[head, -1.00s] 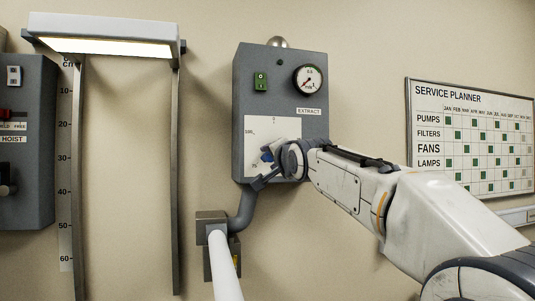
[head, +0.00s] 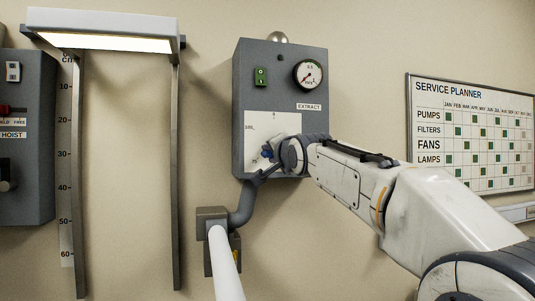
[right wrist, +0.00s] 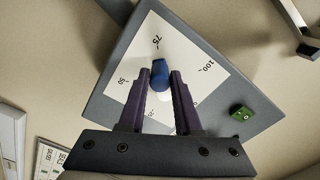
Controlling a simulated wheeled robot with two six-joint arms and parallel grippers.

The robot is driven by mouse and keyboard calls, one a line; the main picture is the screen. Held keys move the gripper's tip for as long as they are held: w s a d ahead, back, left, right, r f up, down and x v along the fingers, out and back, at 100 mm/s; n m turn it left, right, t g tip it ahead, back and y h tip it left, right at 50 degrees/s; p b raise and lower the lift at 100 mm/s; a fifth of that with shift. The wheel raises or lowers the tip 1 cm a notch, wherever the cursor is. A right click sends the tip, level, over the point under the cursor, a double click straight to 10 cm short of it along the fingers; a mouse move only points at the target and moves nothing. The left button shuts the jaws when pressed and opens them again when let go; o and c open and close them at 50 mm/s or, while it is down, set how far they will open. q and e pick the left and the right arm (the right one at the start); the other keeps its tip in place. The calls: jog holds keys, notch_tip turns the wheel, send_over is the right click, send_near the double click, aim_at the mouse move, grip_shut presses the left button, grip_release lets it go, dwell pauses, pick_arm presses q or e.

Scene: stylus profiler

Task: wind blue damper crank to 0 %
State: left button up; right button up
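The blue crank knob (right wrist: 160,72) sits in front of the white dial plate (right wrist: 137,88), near its 75 mark, in the right wrist view. The knob also shows in the head view (head: 267,153), partly covered by my gripper. My right gripper (right wrist: 161,80) has one finger on each side of the knob, and both fingertips look close against it. In the head view the right gripper (head: 268,160) covers much of the lower dial plate. The plate is on the grey EXTRACT box (head: 315,122). My left gripper is not in view.
A round gauge (head: 308,74) and a green switch (head: 261,77) are above the dial plate. A grey pipe (head: 243,207) and a white bar (head: 225,265) are below the box. A lamp frame (head: 177,190) stands left, a planner board (head: 473,135) right.

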jog(key=w+d+r, duration=0.2)
jog(key=d, duration=0.5)
jog(key=shift+w+d, duration=0.15)
jog(key=o, duration=0.5)
jog(key=b+v, duration=0.4)
jog(key=v, duration=0.4)
jog(key=shift+b, duration=0.35)
jog(key=shift+r, duration=0.1)
